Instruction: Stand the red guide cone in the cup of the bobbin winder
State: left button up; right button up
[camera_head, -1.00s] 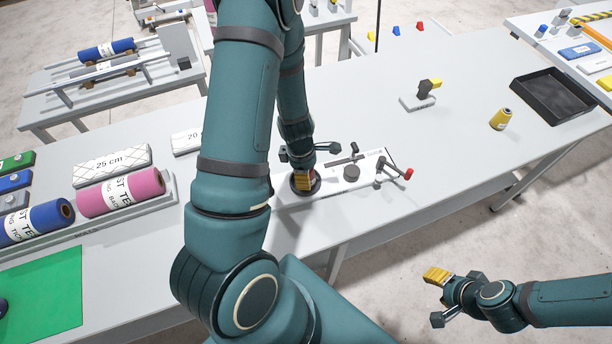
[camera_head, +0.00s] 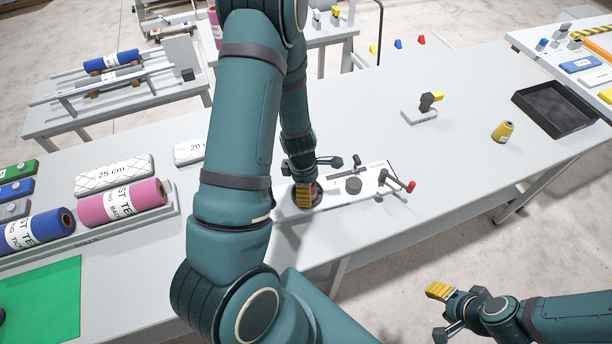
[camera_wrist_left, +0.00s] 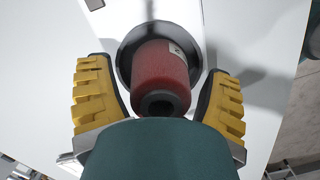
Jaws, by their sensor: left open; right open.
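The red guide cone (camera_wrist_left: 163,68) shows in the left wrist view, narrow dark end toward the camera, inside the dark round cup (camera_wrist_left: 126,62). It looks upright or nearly so; whether its base is fully seated is hidden. My left gripper (camera_wrist_left: 156,76) is open, with one yellow-padded finger on each side of the cone and gaps showing. In the head view the left gripper (camera_head: 305,192) is over the cup at the left end of the white bobbin winder (camera_head: 335,197) and mostly hides the cone. My right gripper (camera_head: 441,313) is open and empty, off the table's front edge.
The winder has a dark round knob (camera_head: 353,186) and a red-tipped lever (camera_head: 410,186) to the right. A yellow cone (camera_head: 503,132) and a black tray (camera_head: 556,88) are farther right. Fabric rolls (camera_head: 125,203) lie at the left.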

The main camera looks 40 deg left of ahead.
pick_arm(q)
jog(key=r, duration=0.3)
jog(key=r+p, duration=0.1)
jog(key=r, duration=0.2)
jog(key=a+r+p, duration=0.1)
jog(key=r, duration=0.3)
jog(key=shift+s, duration=0.3)
jog(key=shift+s+a+r, duration=0.1)
jog(key=shift+r, duration=0.85)
jog(key=d+f+m, duration=0.3)
jog(key=d+m, duration=0.2)
jog(key=m, duration=0.1)
jog(key=s+d+f+m, duration=0.1)
jog(key=d+f+m, duration=0.3)
jog(key=d+m, duration=0.2)
jog(key=d+f+m+h, duration=0.1)
jog(key=d+f+m, duration=0.3)
jog(key=d+m, duration=0.1)
jog(key=shift+s+d+m+t, duration=0.15)
jog(key=shift+d+m+t, duration=0.15)
jog(key=shift+d+m, duration=0.15)
jog(key=d+m+h, duration=0.1)
jog(key=d+m, duration=0.3)
jog(key=d, duration=0.2)
jog(key=shift+s+d+m+t+h, duration=0.2)
jog(key=shift+s+m+t+h, duration=0.1)
jog(key=shift+m+t+h, duration=0.1)
